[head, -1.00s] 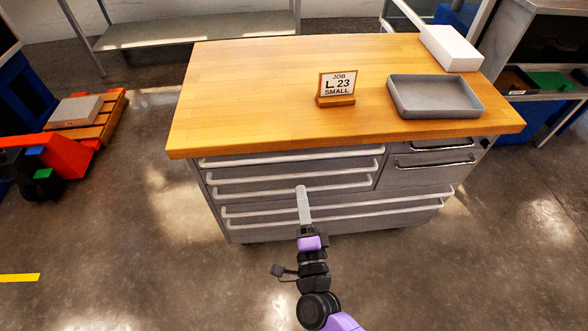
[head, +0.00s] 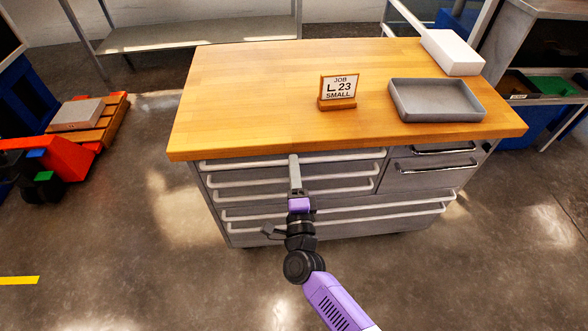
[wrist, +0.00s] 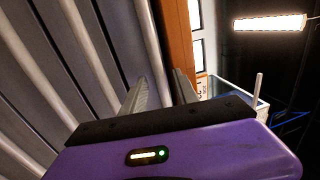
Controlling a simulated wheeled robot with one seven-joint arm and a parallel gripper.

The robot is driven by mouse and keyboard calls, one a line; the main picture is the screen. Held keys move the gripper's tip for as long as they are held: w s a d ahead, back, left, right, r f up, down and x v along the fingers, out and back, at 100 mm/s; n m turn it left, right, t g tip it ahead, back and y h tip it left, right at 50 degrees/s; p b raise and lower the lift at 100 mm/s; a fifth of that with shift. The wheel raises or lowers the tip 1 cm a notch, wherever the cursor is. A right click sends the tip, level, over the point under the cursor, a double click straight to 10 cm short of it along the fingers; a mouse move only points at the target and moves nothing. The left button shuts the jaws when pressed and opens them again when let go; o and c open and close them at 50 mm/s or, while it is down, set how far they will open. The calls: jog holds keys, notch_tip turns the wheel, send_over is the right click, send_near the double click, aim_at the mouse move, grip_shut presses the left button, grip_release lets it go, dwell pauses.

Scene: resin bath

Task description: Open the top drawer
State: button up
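The grey drawer cabinet (head: 215,222) stands under a wooden worktop. Its top left drawer has a long pale bar handle (head: 240,162) just below the worktop edge, and the drawer looks shut. My gripper (head: 294,160) reaches up to the middle of this handle in the head view. In the wrist view my gripper (wrist: 158,88) shows two fingers apart, with the top handle (wrist: 149,45) running down into the gap between them. I cannot tell whether the fingers touch it. The fingertips hide a short part of the handle in the head view.
On the worktop (head: 240,90) are a job sign (head: 338,90), a grey tray (head: 437,117) and a white box (head: 453,50). More drawers with bar handles lie below and to the right. The floor in front is clear. A pallet (head: 110,120) stands at left.

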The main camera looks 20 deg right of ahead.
grip_shut()
dwell(1.4)
